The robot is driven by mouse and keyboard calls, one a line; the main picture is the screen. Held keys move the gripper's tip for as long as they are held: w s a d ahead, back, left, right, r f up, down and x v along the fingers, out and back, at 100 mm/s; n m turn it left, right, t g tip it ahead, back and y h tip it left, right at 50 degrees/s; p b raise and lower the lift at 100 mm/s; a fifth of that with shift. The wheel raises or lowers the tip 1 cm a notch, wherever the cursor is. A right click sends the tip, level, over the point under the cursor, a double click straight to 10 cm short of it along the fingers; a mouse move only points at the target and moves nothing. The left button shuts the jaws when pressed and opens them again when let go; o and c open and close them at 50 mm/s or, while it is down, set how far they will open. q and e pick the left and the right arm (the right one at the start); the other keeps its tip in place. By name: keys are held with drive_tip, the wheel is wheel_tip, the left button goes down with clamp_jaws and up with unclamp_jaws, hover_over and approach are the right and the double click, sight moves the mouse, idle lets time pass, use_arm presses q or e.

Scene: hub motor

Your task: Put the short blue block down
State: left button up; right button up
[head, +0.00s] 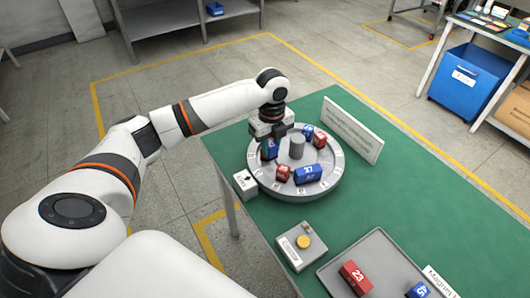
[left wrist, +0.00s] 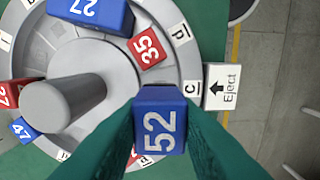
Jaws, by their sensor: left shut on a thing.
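My left gripper (head: 271,142) is over the near-left part of the round grey hub (head: 327,190), beside its central post (head: 296,146). It is shut on a short blue block marked 52 (left wrist: 160,120), which sits between the green fingers in the left wrist view. In the head view the blue block (head: 270,151) is partly hidden by the gripper. The block is near the rim label "c" (left wrist: 190,88). I cannot tell whether it touches the hub. My right gripper is not in view.
On the hub stand a long blue block 27 (left wrist: 90,12), a red block 35 (left wrist: 148,46), a blue block 47 (left wrist: 22,130) and other red ones. An "Eject" tag (left wrist: 221,87) adjoins the rim. A grey tray (head: 338,274) with blocks and an upright sign (head: 350,130) share the green table.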

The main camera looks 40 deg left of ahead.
sight(271, 158)
use_arm(q)
drive_tip(key=shift+f, duration=0.45)
wheel_tip(271, 158, down, 5)
drive_tip(key=shift+f+p, duration=0.1)
drive_tip(key=shift+p, duration=0.25)
drive_tip(key=shift+f, duration=0.15)
drive_tip(key=o, duration=1)
drive_tip(key=shift+o, duration=0.3)
drive_tip(key=shift+w+r, duration=0.1)
drive_tip(key=shift+r, duration=0.3)
wheel_tip(271, 158, up, 12)
drive_tip(key=shift+f+b, duration=0.25)
drive_tip(key=shift+b, duration=0.6)
